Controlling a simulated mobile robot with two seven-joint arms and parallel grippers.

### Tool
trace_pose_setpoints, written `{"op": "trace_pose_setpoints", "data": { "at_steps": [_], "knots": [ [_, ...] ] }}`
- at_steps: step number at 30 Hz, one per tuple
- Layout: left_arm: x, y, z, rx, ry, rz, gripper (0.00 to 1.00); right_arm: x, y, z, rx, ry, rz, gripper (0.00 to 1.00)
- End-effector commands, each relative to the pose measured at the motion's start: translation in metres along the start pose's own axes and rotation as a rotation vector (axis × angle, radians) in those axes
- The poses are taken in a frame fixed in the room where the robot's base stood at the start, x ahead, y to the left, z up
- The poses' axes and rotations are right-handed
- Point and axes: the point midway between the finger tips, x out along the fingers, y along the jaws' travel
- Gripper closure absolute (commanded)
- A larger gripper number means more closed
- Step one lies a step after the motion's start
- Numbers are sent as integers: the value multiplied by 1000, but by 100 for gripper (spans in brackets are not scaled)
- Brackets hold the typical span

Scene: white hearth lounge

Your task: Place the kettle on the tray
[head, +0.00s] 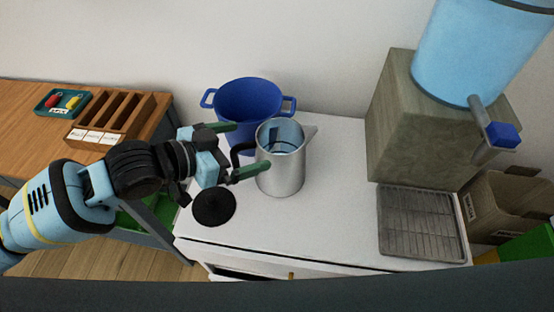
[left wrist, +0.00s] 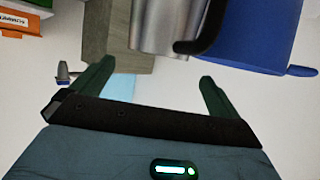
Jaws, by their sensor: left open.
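The kettle (head: 281,172) is a silver metal jug, upright on the white counter, with an open top, a spout to the right and a black handle on the left. My left gripper (head: 248,149) is open at the handle side, its green fingers spread near the handle. In the left wrist view the kettle (left wrist: 163,25) and its handle show at the top, beyond the open left gripper (left wrist: 155,82); contact cannot be told. The tray (head: 420,222) is a grey ribbed rack on the counter's right, empty, below the tap. My right gripper is not in view.
A stone block (head: 420,125) carries a blue water tank (head: 465,50) with a tap (head: 494,125) overhanging the tray. Counter between kettle and tray is clear.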

Motion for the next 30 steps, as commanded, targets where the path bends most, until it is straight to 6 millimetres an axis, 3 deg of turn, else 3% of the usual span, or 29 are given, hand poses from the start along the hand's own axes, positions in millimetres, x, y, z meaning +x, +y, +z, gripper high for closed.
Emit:
{"op": "trace_pose_setpoints", "data": {
  "at_steps": [6, 12, 21, 30],
  "knots": [
    [21, 0, 0, 1, 2, 1, 0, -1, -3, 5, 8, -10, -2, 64],
    [27, 1, 0, 1, 2, 1, 0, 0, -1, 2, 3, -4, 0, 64],
    [66, 2, 3, 2, 3, 1, 0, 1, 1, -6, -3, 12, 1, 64],
    [74, 2, 4, 3, 2, 0, 0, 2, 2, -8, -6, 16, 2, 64]
  ]
}}
